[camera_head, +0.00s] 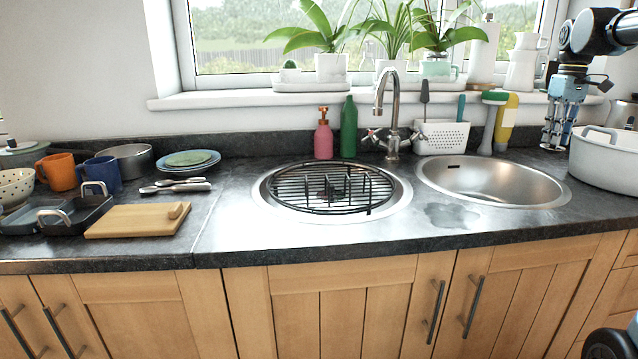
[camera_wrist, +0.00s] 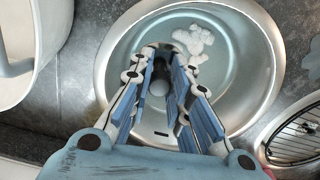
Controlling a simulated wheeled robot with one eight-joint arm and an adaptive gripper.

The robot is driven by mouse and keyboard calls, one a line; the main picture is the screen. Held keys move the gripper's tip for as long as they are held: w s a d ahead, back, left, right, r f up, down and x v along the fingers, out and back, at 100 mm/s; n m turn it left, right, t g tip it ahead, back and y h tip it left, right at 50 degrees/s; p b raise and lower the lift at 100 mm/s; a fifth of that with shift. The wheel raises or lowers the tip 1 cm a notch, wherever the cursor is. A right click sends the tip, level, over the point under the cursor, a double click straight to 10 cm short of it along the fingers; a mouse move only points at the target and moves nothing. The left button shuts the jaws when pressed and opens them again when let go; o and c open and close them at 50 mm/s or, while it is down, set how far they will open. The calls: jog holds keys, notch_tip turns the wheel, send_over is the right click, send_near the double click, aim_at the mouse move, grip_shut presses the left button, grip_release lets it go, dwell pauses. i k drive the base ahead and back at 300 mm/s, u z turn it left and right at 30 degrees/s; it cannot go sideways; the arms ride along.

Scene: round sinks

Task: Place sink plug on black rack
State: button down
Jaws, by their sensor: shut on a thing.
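My gripper (camera_head: 555,140) hangs fingers-down at the right of the head view, behind the right round sink and beside a white pot. In the wrist view my gripper (camera_wrist: 158,92) is shut on a small dark and pale piece, which I take as the sink plug (camera_wrist: 158,84). The fingers hide most of it. The black rack (camera_head: 333,190) is a round wire rack with upright prongs, lying over the left round sink. Part of the black rack also shows at the right edge of the wrist view (camera_wrist: 296,138), apart from the gripper.
The right sink (camera_head: 492,183) is empty in the head view. A tap (camera_head: 392,120) stands between the sinks at the back. A white caddy (camera_head: 442,137), brushes and bottles line the back. The white pot (camera_head: 606,158) stands close right. Dishes and a cutting board (camera_head: 135,221) are left.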

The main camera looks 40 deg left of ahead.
aim_at(331, 179)
jog(key=k, duration=1.25)
jog(key=u, duration=1)
jog(key=i, duration=1)
jog(key=z, duration=0.05)
